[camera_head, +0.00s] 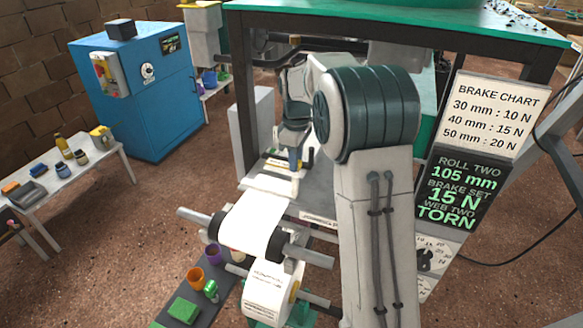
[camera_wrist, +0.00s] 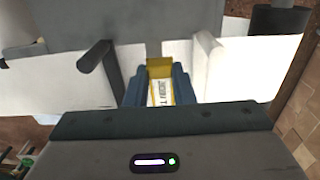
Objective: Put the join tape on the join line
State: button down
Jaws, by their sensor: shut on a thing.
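My gripper (camera_wrist: 159,84) is shut on a small yellow-edged piece with a white lettered face, which I take to be the join tape (camera_wrist: 160,92). It sits between the blue fingers in the wrist view. White paper (camera_wrist: 80,80) lies beyond and to both sides of the fingers. I cannot pick out the join line with certainty. In the head view my gripper (camera_head: 295,176) is low over the machine's bed, behind the white paper web (camera_head: 254,214). The tape is not clear there, and I cannot tell whether it touches the paper.
Rollers (camera_head: 285,247) and a lower paper roll (camera_head: 268,292) stand in front of the bed. Cups (camera_head: 195,277) and a green block (camera_head: 184,310) lie on a dark strip. A board (camera_head: 459,191) reads "WEB TWO TORN". A blue cabinet (camera_head: 145,95) and white side table (camera_head: 80,170) stand left.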

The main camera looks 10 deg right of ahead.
jog(key=shift+w+a+f, duration=0.35)
jog(key=shift+w+f, duration=0.1)
jog(key=shift+w, duration=0.25)
jog(key=shift+f, duration=0.25)
jog(key=shift+f+p, duration=0.35)
jog(key=shift+f, duration=1.5)
jog(key=shift+f, duration=0.2)
jog(key=c, duration=1.2)
grip_release()
jog(key=shift+c, duration=0.2)
jog(key=shift+r, duration=0.2)
